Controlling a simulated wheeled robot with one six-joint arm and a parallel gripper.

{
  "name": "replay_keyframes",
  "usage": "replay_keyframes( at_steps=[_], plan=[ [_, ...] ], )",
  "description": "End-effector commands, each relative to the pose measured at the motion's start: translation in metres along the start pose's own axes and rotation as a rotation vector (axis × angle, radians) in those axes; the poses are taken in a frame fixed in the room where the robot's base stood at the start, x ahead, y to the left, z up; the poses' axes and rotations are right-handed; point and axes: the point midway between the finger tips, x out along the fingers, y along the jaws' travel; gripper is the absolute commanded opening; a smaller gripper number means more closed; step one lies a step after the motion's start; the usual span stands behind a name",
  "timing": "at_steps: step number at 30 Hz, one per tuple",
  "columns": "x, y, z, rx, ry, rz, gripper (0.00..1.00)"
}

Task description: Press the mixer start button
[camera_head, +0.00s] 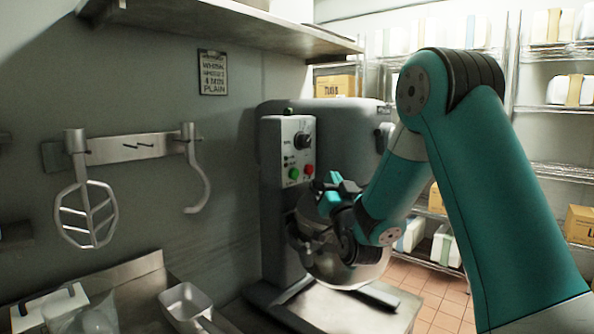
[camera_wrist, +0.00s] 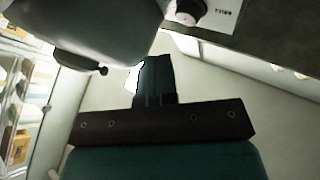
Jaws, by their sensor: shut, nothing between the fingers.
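The mixer (camera_head: 272,190) is a large grey machine against the wall, with a pale control panel on its front. The panel carries a black knob (camera_head: 303,140), a green button (camera_head: 293,174) and a red button (camera_head: 309,169). My gripper (camera_head: 329,188) is shut and empty, just right of and below the buttons in the head view, apart from them as far as I can tell. In the wrist view, my gripper's fingers (camera_wrist: 155,75) are together; the knob (camera_wrist: 188,10) and part of the panel show at the top edge, and the buttons are out of view.
A metal bowl (camera_head: 350,268) sits below my gripper. A whisk-like paddle (camera_head: 87,213) and a hook (camera_head: 195,175) hang on the left wall. A metal shelf (camera_head: 215,25) juts out above. Wire racks with boxes stand at the right; tiled floor is clear.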

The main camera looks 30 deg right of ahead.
Motion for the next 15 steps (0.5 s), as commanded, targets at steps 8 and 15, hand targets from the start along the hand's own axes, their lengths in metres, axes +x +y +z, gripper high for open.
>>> replay_keyframes(
  at_steps=[8,15],
  plan=[
    [0.029,-0.021,0.013,0.002,-0.005,-0.001,0.00],
    [0.046,-0.033,0.029,0.001,-0.003,0.000,0.00]
  ],
)
